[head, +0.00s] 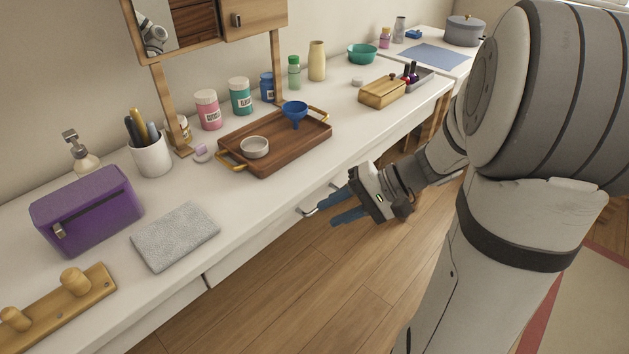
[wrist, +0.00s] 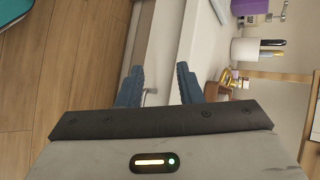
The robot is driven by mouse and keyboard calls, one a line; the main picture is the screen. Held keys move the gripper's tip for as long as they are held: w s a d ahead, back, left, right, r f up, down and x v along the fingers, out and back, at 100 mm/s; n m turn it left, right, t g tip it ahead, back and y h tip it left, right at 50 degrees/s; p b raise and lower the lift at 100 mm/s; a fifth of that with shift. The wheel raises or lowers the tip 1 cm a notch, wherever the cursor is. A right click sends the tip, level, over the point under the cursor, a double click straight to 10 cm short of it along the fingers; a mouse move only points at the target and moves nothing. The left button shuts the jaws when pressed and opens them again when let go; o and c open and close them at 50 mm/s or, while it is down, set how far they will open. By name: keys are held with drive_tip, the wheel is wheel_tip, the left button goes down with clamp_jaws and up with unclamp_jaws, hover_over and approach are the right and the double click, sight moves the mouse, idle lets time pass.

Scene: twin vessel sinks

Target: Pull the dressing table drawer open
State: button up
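The white dressing table (head: 350,160) runs along the wall, with its drawer front (head: 262,238) below the top; the drawer looks closed. A metal bar handle (head: 308,211) stands out from the front, partly hidden behind my fingers. My gripper (head: 329,212) is in front of the drawer beside this handle, its blue fingers apart and empty. I cannot tell whether a finger touches the handle.
On the tabletop are a wooden tray (head: 243,138) with a bowl and blue funnel, a purple case (head: 87,210), a grey cloth (head: 175,236), a peg rack (head: 60,310) and several bottles. The wooden floor (head: 300,290) in front of the table is clear.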

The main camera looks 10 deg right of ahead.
drive_tip(key=w+d+f+m+t+y+b, duration=0.3)
drive_tip(key=w+d+f+t+b, duration=0.35)
drive_tip(key=d+f, duration=0.2)
drive_tip(key=b+x, duration=0.2)
drive_tip(key=x, duration=0.6)
drive_tip(key=shift+w+f, duration=0.3)
drive_tip(key=shift+w, duration=0.05)
drive_tip(key=shift+c, duration=0.4)
clamp_jaws()
